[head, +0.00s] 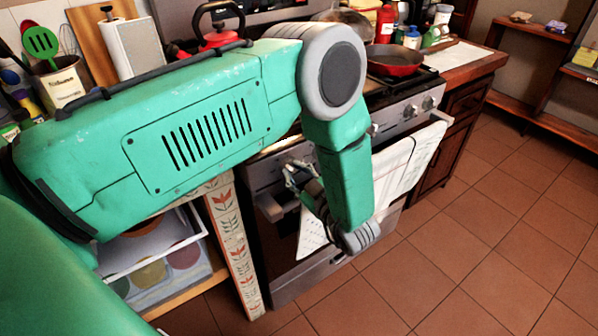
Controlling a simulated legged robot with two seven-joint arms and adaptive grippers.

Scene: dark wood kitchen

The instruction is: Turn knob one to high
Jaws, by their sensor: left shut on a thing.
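The stove (395,120) stands at the middle right, with its control knobs along the front panel. My left arm crosses the view from the left and bends down in front of the stove. My left gripper (296,178) is at the left part of the panel, shut on a knob there. The fingers mostly hide that knob, so its setting cannot be read. My right gripper is out of view.
A white towel (412,158) hangs on the oven front, right of my forearm. A red pan (395,60) and a red kettle (220,38) are on the stove top. An open drawer (150,252) sits at lower left. The tiled floor (470,250) is clear.

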